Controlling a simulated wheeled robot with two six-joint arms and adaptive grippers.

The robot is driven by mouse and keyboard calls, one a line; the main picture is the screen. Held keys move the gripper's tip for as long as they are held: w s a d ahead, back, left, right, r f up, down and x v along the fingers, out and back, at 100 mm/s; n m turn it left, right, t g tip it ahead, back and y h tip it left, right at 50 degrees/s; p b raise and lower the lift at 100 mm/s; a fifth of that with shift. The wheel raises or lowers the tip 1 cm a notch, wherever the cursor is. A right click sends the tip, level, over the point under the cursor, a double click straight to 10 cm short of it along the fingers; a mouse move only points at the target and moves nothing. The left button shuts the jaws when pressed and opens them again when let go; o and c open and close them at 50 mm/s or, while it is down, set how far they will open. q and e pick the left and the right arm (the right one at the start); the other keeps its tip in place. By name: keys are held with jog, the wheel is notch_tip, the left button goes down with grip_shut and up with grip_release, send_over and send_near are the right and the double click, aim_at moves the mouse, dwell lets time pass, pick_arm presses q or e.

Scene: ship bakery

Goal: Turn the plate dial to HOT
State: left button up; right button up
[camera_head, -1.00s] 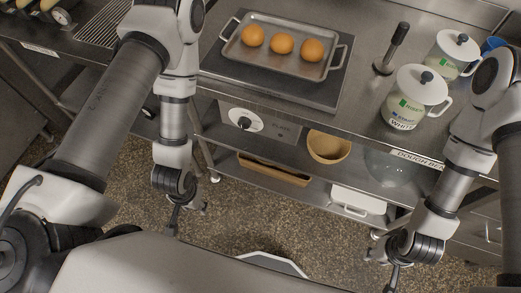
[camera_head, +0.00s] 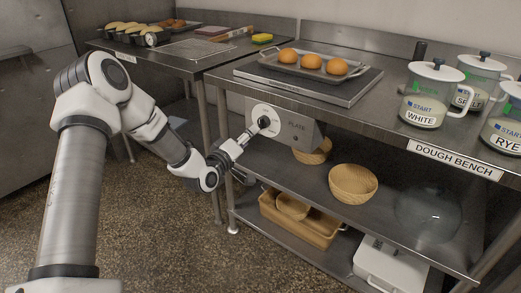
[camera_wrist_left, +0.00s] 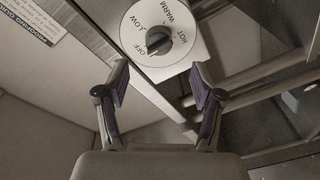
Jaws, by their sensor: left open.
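The plate dial (camera_head: 264,121) is a round white disc with a dark knob on the grey control panel under the dough bench's hot plate. In the left wrist view the knob (camera_wrist_left: 158,41) sits at the disc's middle, with OFF, LOW, WARM and HOT printed around it. My left gripper (camera_head: 245,136) is just in front of the dial. In the wrist view its fingers (camera_wrist_left: 160,78) are spread, empty and short of the knob, roughly in line with it. My right gripper is out of view.
A tray (camera_head: 309,68) with three buns sits on the hot plate (camera_head: 300,86) above. Labelled jars (camera_head: 434,94) stand at the right. A table leg (camera_head: 207,108) stands left of the panel. The floor in front is open.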

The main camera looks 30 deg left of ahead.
aim_at(260, 125)
pick_arm(q)
jog(key=w, duration=0.7)
jog(key=shift+w+a+r+b, duration=0.1)
jog(key=shift+w+a+b, duration=0.2)
jog(key=shift+w, duration=0.1)
jog(key=c, duration=1.1)
